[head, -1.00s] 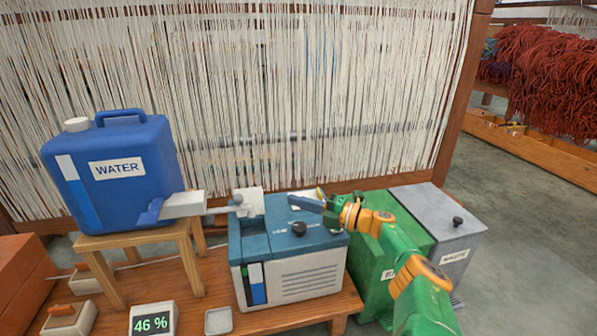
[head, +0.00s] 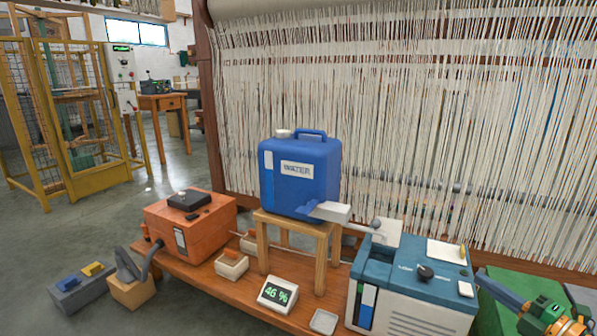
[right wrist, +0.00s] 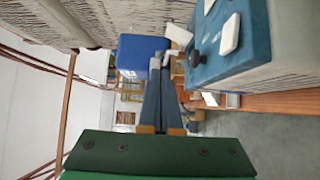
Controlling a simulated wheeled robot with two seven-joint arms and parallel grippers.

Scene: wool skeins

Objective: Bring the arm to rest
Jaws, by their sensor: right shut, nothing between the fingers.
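My right gripper (head: 482,277) shows at the lower right of the head view, with blue fingers on a green and orange wrist. It is beside the right end of the blue-lidded machine (head: 412,312) and in front of the green box (head: 530,285). In the right wrist view its two long fingers (right wrist: 158,62) lie together with nothing between them. The machine's blue lid (right wrist: 232,45) is at the upper right there, apart from the fingers. My left gripper is not in view.
A blue water container (head: 298,180) stands on a wooden stool (head: 290,225). An orange box (head: 188,225) and a 46 % display (head: 277,294) share the low bench (head: 195,268). A loom with white threads (head: 400,120) rises behind. Open floor (head: 100,225) lies left.

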